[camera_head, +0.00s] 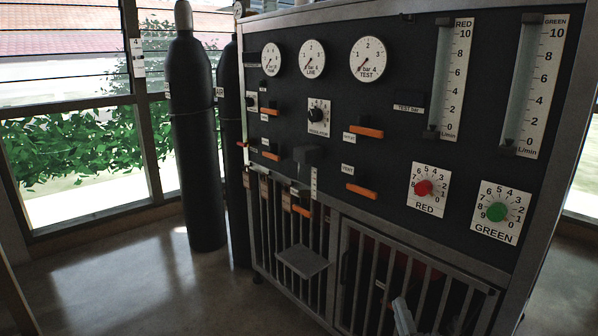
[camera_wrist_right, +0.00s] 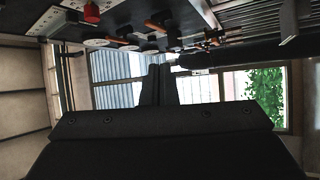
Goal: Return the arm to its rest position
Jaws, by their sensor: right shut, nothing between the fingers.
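My right gripper (camera_head: 402,314) shows only in part at the bottom edge of the head view, as a light grey piece in front of the lower barred door. In the right wrist view its two dark fingers (camera_wrist_right: 159,84) are together with nothing between them. They stand apart from the panel, which runs along the top of that view. The rest of my right arm is out of the head view. My left gripper is in neither view.
A gas panel (camera_head: 390,85) with gauges, orange-handled valves, a red knob (camera_head: 424,188) and a green knob (camera_head: 497,212) fills the right. A small shelf (camera_head: 302,261) juts out below. Dark cylinders (camera_head: 193,130) stand at its left. Floor (camera_head: 120,285) at left is clear.

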